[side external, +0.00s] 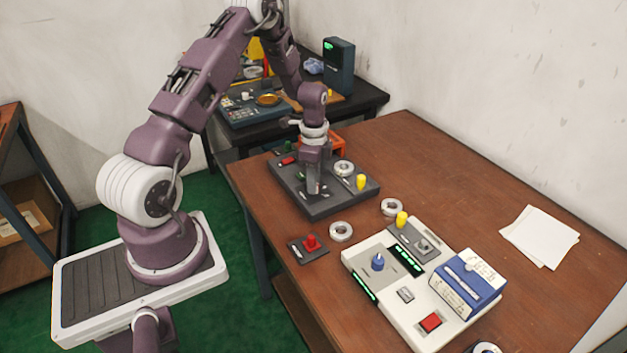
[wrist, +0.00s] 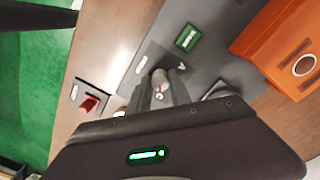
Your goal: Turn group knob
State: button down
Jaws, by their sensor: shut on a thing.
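My gripper (side external: 313,189) points straight down over the dark grey panel (side external: 325,208) at the left part of the brown table. Its fingers are shut on a small grey knob (wrist: 159,76), which shows between the fingertips in the wrist view. The knob sits on a darker square plate with small pale marks around it. The fingers hide most of the knob in the side view, so its pointer's angle cannot be read. A blue knob (side external: 377,262) stands apart on the white console, well away from my gripper.
An orange box (wrist: 285,42) stands close behind. The white console (side external: 412,315) is at front right. Papers (side external: 539,236) lie far right.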

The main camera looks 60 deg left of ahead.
jog(key=n, duration=1.1)
jog(key=shift+d, duration=0.1)
jog(key=n, duration=0.6)
jog(key=shift+n+t, duration=0.3)
jog(key=n, duration=0.5)
jog(key=shift+n, duration=0.3)
jog(key=c, duration=1.2)
grip_release()
